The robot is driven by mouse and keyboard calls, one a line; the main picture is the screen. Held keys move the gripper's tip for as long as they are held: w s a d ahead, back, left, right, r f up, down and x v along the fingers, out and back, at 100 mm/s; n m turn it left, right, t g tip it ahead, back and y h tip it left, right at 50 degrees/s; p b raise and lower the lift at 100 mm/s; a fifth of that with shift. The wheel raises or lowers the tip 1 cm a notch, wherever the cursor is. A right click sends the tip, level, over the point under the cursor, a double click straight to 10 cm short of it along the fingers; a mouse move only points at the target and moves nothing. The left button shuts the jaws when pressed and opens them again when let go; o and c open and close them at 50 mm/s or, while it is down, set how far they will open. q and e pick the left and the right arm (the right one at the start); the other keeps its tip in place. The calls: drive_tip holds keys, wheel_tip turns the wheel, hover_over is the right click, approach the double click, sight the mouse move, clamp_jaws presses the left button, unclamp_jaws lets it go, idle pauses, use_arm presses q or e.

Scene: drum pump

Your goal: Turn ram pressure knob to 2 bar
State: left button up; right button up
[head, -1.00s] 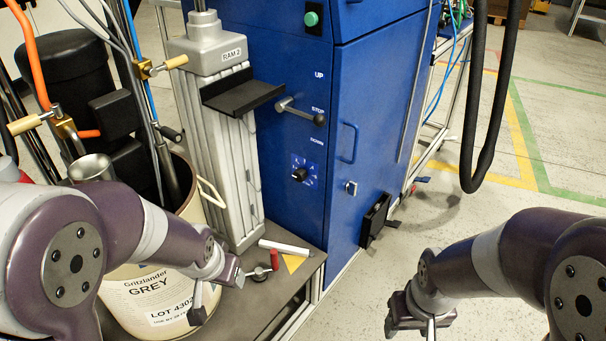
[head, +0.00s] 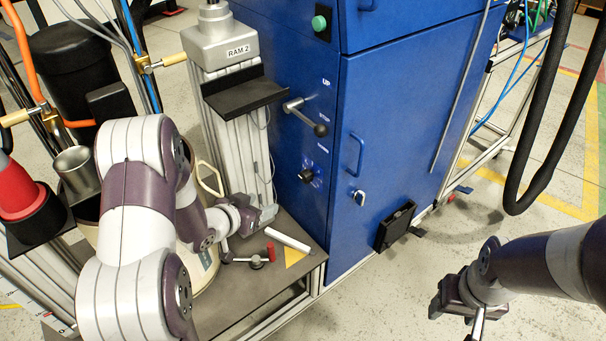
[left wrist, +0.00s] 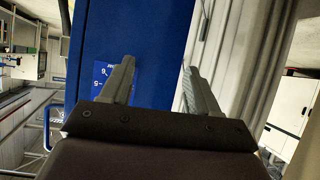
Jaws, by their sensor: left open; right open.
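The ram pressure knob (head: 307,175) is a small black knob on a blue dial plate on the front of the blue cabinet (head: 385,130), below the lever. My left gripper (head: 262,212) is beside the foot of the grey ram column, left of and lower than the knob, apart from it. In the left wrist view my left gripper (left wrist: 158,70) is open and empty. The dial plate (left wrist: 100,74) shows there partly behind one finger; the knob is hidden and its setting cannot be read. My right gripper (head: 477,322) is open over the floor, far from the cabinet.
The lever (head: 308,115) with a ball end sticks out above the knob. A black shelf (head: 243,92) juts from the RAM 2 column (head: 229,150). A black hose loop (head: 540,170) hangs at right.

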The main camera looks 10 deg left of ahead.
sight(303, 179)
use_arm(q)
drive_tip(key=s+d+r+t+h+p, duration=0.1)
drive_tip(key=s+r+t+h+p, duration=0.1)
drive_tip(key=s+r+t+h, duration=0.3)
drive_tip(key=shift+g+h, duration=0.4)
drive_tip(key=shift+g, duration=0.3)
drive_tip(key=b+x, duration=0.1)
drive_tip(key=x, duration=0.3)
drive_tip(key=f+b+x, duration=0.1)
drive_tip(key=x, duration=0.3)
drive_tip(key=b+x, duration=0.1)
drive_tip(key=x, duration=0.4)
drive_tip(key=shift+a+f, duration=0.15)
drive_tip(key=shift+f, duration=0.15)
drive_tip(key=shift+w+d+r, duration=0.1)
drive_tip(key=shift+w+d, duration=0.15)
drive_tip(key=shift+w, duration=0.2)
drive_tip(key=shift+c, duration=0.2)
drive_tip(key=c, duration=1)
